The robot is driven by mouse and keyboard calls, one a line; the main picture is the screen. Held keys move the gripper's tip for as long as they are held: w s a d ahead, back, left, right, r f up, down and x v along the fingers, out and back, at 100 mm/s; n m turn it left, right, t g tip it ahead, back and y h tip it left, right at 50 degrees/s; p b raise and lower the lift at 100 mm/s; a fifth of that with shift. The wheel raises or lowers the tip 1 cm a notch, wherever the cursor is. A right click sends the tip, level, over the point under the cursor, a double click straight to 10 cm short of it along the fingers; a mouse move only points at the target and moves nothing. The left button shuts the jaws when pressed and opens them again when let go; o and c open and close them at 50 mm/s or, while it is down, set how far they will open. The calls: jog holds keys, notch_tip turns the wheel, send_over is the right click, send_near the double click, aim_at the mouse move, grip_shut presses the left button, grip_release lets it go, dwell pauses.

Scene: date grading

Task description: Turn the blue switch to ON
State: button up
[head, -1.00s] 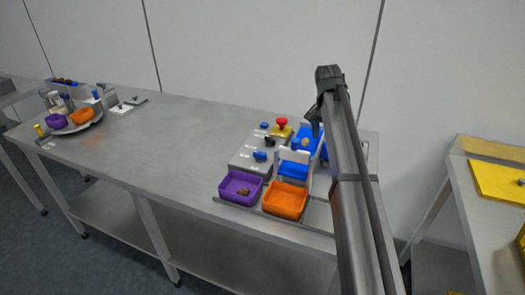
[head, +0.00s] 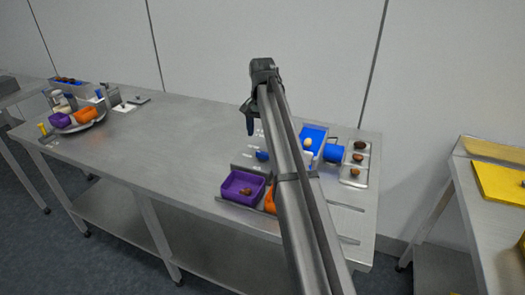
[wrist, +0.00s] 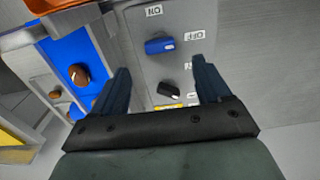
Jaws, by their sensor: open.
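The blue switch (wrist: 160,46) sits on a grey panel (wrist: 140,30) in the wrist view. Its bar lies crosswise, with one end toward the OFF label (wrist: 194,36); the ON label (wrist: 153,11) is above it. In the head view the blue switch (head: 262,156) shows just left of my arm, which hides much of the panel. My gripper (wrist: 161,66) is open and empty, its fingers on either side of the view of the panel. In the head view my gripper (head: 249,122) is above the panel. No contact with the switch shows.
A black switch (wrist: 168,90) is beside the blue one. A blue tray (wrist: 68,52) holding a date is left in the wrist view. A purple bin (head: 243,187) and a partly hidden orange bin (head: 270,203) stand in front. The table's middle (head: 170,145) is clear.

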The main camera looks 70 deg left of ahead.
aim_at(263, 153)
notch_tip(263, 153, down, 8)
dwell(0.4)
jog(key=shift+c, duration=0.4)
jog(key=c, duration=1)
jog(key=shift+o, duration=0.2)
